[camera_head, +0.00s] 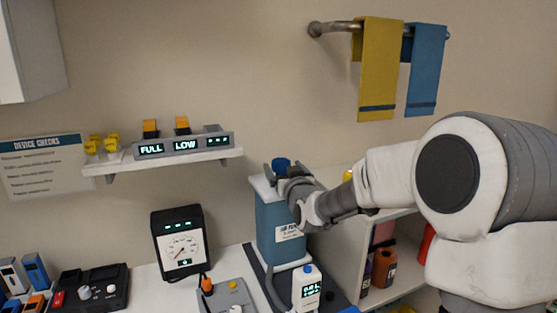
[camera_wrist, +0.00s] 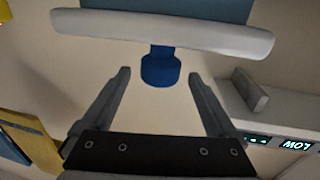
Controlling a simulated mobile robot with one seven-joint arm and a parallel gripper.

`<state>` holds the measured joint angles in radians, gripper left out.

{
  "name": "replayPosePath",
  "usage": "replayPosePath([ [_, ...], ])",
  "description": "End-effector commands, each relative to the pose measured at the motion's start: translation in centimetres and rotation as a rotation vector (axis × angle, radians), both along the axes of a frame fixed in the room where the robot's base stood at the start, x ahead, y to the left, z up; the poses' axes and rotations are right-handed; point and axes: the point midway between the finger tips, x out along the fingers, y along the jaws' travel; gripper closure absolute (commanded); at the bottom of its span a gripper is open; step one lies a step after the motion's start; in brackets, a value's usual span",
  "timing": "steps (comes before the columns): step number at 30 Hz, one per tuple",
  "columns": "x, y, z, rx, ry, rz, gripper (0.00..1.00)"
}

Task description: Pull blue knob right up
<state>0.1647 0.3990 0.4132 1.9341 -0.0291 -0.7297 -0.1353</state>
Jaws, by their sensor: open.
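The blue knob (camera_head: 281,163) stands on top of a blue box-shaped device (camera_head: 271,229) with a white lid, in the head view. In the wrist view, which shows the scene upside down, the knob (camera_wrist: 160,68) is a dark blue cap on a narrower stem above the white lid (camera_wrist: 200,32). My gripper (camera_head: 282,171) is open at the device's top. In the wrist view my gripper (camera_wrist: 159,74) has one finger on each side of the knob's outer end, with gaps on both sides. It holds nothing.
A wall shelf (camera_head: 180,160) with FULL and LOW displays is left of the device. A dial gauge (camera_head: 182,242) and a small white display unit (camera_head: 306,287) stand nearby. An open shelf unit (camera_head: 345,252) is on the right. Towels (camera_head: 379,70) hang above.

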Motion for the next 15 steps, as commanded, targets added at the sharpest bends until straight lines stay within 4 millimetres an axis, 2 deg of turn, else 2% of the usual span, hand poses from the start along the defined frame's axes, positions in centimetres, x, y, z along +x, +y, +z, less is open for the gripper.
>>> replayPosePath([
  [6, 3.5, 0.9, 0.0, 0.003, 0.002, 0.000, 0.07],
  [15, 5.8, 1.4, 0.0, 0.001, 0.001, 0.000, 0.07],
])
